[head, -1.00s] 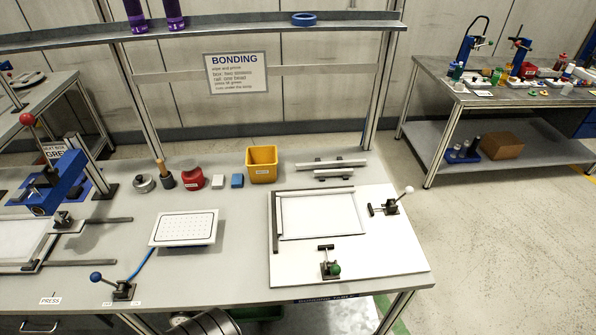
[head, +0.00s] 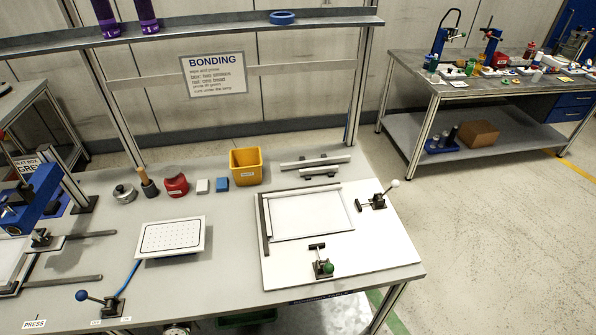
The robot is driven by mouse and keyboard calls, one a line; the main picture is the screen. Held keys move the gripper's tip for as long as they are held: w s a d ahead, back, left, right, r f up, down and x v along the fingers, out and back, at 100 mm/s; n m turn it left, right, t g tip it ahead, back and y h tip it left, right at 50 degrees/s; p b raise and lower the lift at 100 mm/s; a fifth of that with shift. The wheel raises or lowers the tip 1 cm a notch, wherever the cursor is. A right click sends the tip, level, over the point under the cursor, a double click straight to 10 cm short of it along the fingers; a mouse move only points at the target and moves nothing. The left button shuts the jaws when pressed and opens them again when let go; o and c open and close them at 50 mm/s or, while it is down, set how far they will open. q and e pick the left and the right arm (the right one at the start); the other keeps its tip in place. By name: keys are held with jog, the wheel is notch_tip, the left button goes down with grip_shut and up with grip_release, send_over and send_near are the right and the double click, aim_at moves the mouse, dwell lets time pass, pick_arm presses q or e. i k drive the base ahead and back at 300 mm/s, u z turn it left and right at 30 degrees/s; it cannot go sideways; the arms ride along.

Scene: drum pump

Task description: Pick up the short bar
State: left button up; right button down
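Two pale metal bars lie close together at the back right of the bench, behind the white fixture board. The short bar (head: 319,173) is the nearer one, lying on small dark supports. The long bar (head: 315,162) lies just behind it, roughly parallel. Neither of my grippers is in view, and nothing is touching the bars.
A yellow bin (head: 246,167) stands left of the bars. The white board (head: 398,246) in front carries a white-knobbed clamp (head: 378,199) and a green-knobbed clamp (head: 321,264). A perforated plate (head: 172,237) sits further left. An overhead shelf (head: 200,34) spans the back.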

aim_at(333, 169)
jog(key=z, duration=2.1)
jog(key=i, duration=1.45)
jog(key=u, duration=3.95)
